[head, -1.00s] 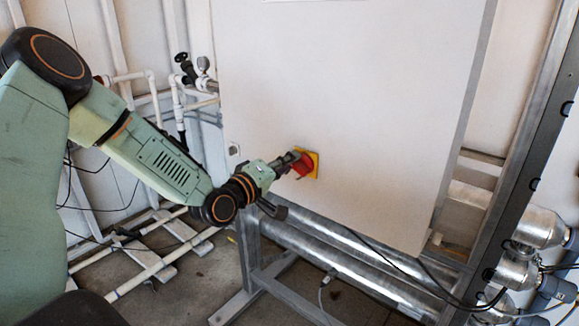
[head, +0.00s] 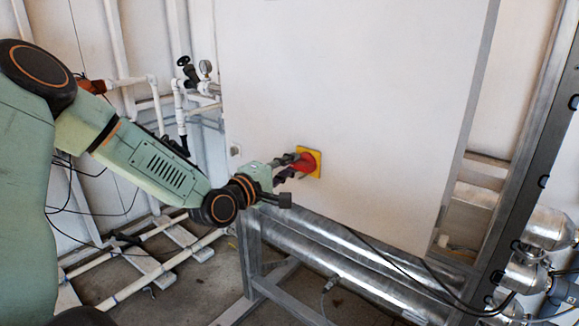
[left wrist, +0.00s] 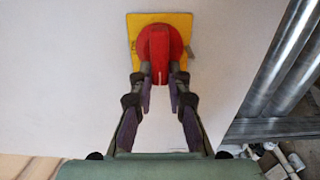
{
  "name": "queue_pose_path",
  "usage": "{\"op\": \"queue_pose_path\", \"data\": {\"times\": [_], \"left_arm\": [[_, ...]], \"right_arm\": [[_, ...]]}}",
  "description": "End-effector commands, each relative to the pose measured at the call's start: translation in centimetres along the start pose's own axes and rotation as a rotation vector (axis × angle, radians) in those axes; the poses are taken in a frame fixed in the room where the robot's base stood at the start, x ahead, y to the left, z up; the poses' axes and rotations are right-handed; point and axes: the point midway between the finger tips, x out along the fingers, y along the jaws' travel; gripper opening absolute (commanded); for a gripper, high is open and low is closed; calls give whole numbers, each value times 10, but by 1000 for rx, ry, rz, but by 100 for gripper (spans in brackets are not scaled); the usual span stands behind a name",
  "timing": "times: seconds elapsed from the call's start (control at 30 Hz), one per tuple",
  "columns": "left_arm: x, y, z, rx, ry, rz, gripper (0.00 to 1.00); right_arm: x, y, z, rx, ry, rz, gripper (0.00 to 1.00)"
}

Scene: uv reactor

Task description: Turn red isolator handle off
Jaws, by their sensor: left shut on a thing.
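The red isolator handle (head: 305,162) sits on a yellow square plate (head: 315,154) on the front of the white cabinet. In the left wrist view the red handle (left wrist: 160,52) is at the top middle, its grip pointing down toward my gripper, with the yellow plate (left wrist: 181,22) behind it. My left gripper (head: 292,166) reaches it from the left and is shut on the handle. In the left wrist view its two fingers (left wrist: 159,82) are on either side of the handle's lower part. My right gripper is not in view.
The white cabinet (head: 350,80) fills the middle. Shiny horizontal pipes (head: 330,255) and a grey metal frame (head: 249,265) are below it. A dark cable (head: 400,265) hangs at lower right.

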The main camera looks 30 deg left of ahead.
Motion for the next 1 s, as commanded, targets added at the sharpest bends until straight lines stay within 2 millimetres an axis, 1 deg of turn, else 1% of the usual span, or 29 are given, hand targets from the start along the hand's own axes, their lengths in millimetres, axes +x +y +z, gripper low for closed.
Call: {"op": "queue_pose_path", "data": {"times": [0.27, 0.3, 0.57, 0.87, 1.0], "left_arm": [[-1, -2, 1, -5, -2, -6, 0], [-1, -2, 1, -5, -2, -6, 17], [0, -1, 0, -3, -1, -3, 39], [0, 1, 0, -2, 0, -1, 39], [0, 10, 0, -4, 2, 2, 39]], "right_arm": [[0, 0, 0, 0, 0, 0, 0], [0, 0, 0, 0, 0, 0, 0], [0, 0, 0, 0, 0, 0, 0], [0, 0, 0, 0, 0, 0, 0], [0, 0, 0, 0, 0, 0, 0]]}}
